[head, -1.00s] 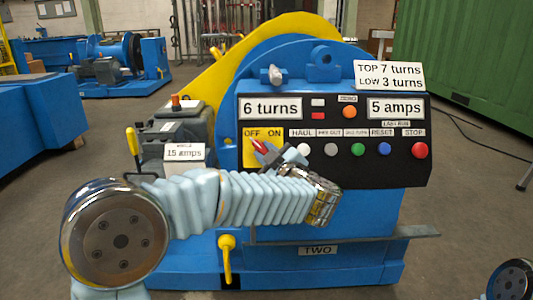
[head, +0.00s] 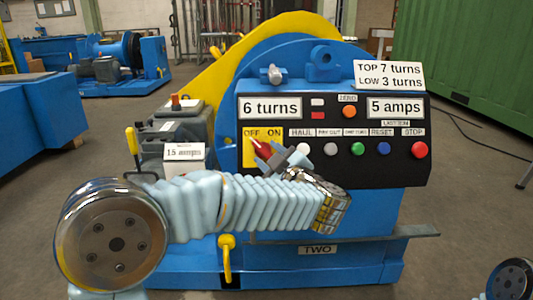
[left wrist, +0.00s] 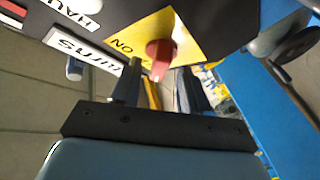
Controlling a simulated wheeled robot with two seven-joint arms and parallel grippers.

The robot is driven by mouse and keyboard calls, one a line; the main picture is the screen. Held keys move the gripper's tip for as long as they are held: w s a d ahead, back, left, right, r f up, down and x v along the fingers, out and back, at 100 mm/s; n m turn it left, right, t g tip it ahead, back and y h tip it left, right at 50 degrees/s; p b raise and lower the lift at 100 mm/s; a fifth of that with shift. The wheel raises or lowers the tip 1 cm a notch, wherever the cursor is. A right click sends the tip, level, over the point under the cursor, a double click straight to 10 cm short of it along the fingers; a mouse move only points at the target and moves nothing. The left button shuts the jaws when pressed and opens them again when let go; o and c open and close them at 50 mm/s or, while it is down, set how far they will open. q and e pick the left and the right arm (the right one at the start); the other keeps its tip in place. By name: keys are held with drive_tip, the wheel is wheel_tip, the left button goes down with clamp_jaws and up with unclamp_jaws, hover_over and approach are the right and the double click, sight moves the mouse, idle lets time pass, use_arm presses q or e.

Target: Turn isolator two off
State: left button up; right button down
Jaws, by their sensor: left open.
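The isolator is a red handle (head: 258,145) on a yellow plate (head: 248,156) marked OFF and ON, at the left of the black panel on the blue winch labelled TWO (head: 318,250). The handle's upper end leans up-left towards the OFF side; its lower part is partly hidden by my gripper. My left gripper (head: 282,160) is open, in front of the plate and just below and right of the handle. In the left wrist view the red handle (left wrist: 162,52) lies just beyond the two spread fingers (left wrist: 160,88), not visibly clamped. My right gripper is out of view.
HAUL (head: 303,149), other buttons and a red STOP button (head: 419,150) sit right of the isolator. Displays read 6 turns and 5 amps. A yellow lever (head: 227,258) is below my arm. A metal ledge (head: 400,233) runs along the front.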

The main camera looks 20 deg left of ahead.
use_arm(q)
drive_tip(key=v, duration=1.1)
drive_tip(key=shift+s+d+p, duration=0.25)
drive_tip(key=shift+s+p, duration=0.05)
drive_tip(key=w+f+m+t+h+p, duration=0.2)
drive_tip(key=w+f+m+h+p, duration=0.3)
drive_tip(key=w+f, duration=0.45)
wheel_tip(320, 180, down, 19)
drive_tip(key=s+a+m+g+h+p, duration=0.2)
drive_tip(key=s+a+m+g+h, duration=0.15)
drive_tip(key=m+h, duration=0.25)
drive_tip(key=s+f+m+g+h+p, duration=0.1)
drive_tip(key=s+f+g, duration=0.4)
drive_tip(key=s, duration=0.7)
drive_tip(key=s+f+m+g+h+p, duration=0.2)
drive_tip(key=s+f+g, duration=0.4)
drive_tip(key=s+f, duration=0.3)
drive_tip(key=s+a+h+p, duration=0.1)
drive_tip(key=s, duration=0.2)
drive_tip(key=shift+f+h, duration=0.3)
drive_tip(key=shift+f, duration=0.1)
drive_tip(key=shift+g, duration=0.25)
